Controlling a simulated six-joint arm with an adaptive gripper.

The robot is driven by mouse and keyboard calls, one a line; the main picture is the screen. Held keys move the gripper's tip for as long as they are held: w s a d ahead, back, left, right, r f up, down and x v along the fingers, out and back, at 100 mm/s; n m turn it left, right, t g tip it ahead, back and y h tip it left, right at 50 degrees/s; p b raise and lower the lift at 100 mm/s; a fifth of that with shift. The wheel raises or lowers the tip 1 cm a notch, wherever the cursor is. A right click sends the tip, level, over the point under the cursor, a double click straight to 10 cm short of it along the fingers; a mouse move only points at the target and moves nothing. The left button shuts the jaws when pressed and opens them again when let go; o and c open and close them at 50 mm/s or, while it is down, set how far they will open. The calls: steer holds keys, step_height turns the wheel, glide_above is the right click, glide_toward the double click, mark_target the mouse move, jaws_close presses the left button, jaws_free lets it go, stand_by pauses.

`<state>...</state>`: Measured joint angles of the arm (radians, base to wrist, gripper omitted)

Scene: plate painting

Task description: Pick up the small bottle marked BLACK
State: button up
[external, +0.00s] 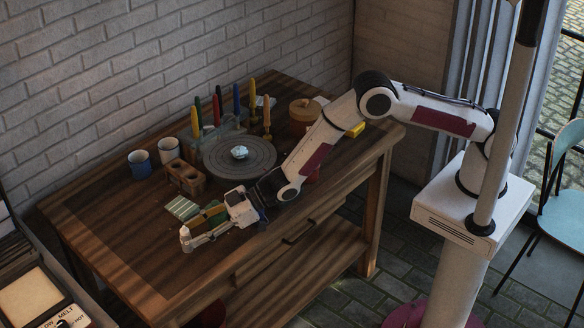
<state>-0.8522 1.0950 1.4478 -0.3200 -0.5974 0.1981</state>
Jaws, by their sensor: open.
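A small pale bottle (185,239) stands at the front left part of the wooden table (108,222). Any marking on it is too small to read, so I cannot tell whether it says BLACK. My gripper (199,231) is low over the table, pointing left, with its fingers reaching to the bottle. It is open. I cannot tell whether the fingertips touch the bottle or stand around it.
A striped cloth or card (181,208) lies behind my gripper. A brown block with holes (185,178), a blue cup (140,166), a white cup (168,150) and a round grey turntable (222,170) stand farther back. The table's left end is clear.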

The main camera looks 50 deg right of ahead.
mark_target(181, 240)
steer(key=shift+x, duration=1.85)
steer(key=shift+w, duration=0.15)
jaws_close()
